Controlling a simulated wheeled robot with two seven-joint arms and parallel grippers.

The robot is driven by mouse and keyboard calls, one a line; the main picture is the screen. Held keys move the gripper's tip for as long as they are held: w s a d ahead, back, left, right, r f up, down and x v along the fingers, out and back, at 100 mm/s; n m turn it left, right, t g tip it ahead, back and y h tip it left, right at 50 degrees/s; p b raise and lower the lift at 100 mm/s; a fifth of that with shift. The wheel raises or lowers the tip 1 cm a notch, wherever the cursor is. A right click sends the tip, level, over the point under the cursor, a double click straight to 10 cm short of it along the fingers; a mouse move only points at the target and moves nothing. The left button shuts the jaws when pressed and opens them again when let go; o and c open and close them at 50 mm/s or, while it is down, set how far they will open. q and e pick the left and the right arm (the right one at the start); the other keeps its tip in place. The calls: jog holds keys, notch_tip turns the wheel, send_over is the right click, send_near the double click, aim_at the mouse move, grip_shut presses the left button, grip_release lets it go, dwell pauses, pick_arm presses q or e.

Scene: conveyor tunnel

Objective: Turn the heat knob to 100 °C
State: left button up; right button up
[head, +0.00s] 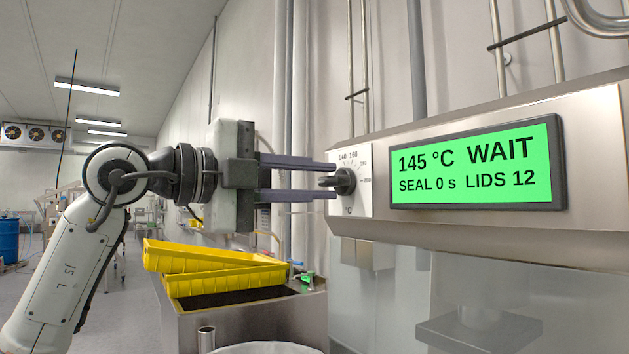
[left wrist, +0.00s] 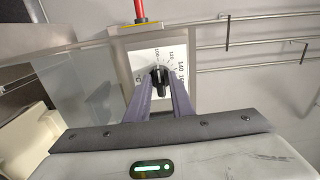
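The heat knob (head: 345,181) is a black round knob with a bar grip on a white dial plate (head: 351,217), marked 140, 160 and more. The green display (head: 475,165) beside it reads 145 °C WAIT, SEAL 0 s, LIDS 12. My left gripper (head: 334,181) is at the knob, its two purple-grey fingers one above and one below the bar, with gaps showing. In the left wrist view the knob (left wrist: 159,76) sits between the fingertips, which hide part of the dial. My right gripper is not in view.
The steel panel housing (head: 590,130) runs right from the dial. Yellow trays (head: 215,270) lie on a steel bin below my left gripper. Pipes (head: 365,60) run up the wall behind. A red rod (left wrist: 139,10) shows above the dial in the left wrist view.

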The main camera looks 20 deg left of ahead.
pick_arm(q)
jog(key=shift+o, duration=0.6)
jog(key=v, duration=1)
jog(key=shift+s+a, duration=0.15)
